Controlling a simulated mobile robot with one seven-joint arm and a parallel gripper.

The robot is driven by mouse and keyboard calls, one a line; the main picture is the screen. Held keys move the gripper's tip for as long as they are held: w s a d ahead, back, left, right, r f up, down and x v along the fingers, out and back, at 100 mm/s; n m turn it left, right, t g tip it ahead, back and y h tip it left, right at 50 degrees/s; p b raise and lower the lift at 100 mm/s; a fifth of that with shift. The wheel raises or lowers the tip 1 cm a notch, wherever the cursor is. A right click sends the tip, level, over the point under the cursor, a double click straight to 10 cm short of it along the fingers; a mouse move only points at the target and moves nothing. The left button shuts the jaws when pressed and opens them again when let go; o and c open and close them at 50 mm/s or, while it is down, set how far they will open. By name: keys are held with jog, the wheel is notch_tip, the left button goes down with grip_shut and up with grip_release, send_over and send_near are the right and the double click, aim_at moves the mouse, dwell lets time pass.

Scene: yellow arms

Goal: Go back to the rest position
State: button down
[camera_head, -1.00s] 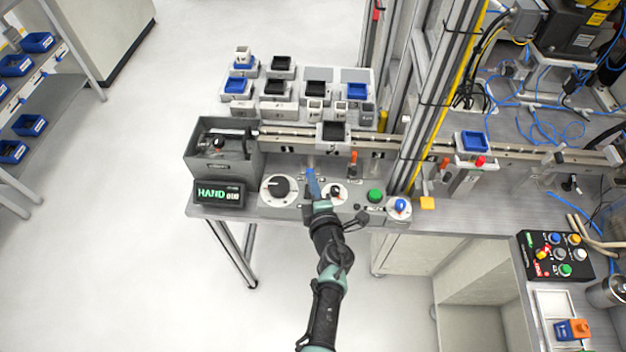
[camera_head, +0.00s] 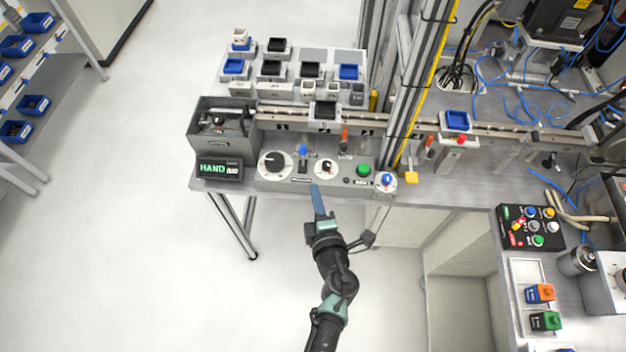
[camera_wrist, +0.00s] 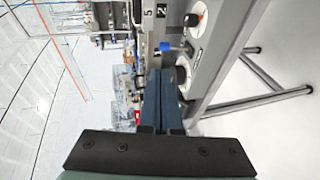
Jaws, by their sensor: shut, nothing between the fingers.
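My gripper (camera_head: 318,200) is in front of the workbench's front edge, below the control panel (camera_head: 330,178) in the head view. Its blue fingers are shut together with nothing between them. They also show in the wrist view (camera_wrist: 161,100), pointing along the bench front. A small blue-topped lever (camera_head: 303,155) stands on the panel just beyond the fingertips and shows as a blue knob in the wrist view (camera_wrist: 166,47). The fingers look apart from the panel.
The panel also has a black dial (camera_head: 272,162), a green button (camera_head: 364,170) and a blue knob (camera_head: 387,181). A grey bin (camera_head: 222,130) and a HAND display (camera_head: 220,169) stand at left. A button box (camera_head: 530,228) lies at right. Floor at left (camera_head: 120,250) is clear.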

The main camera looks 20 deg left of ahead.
dwell(0.4)
jog(key=shift+s+d, duration=0.1)
jog(key=shift+s, duration=0.05)
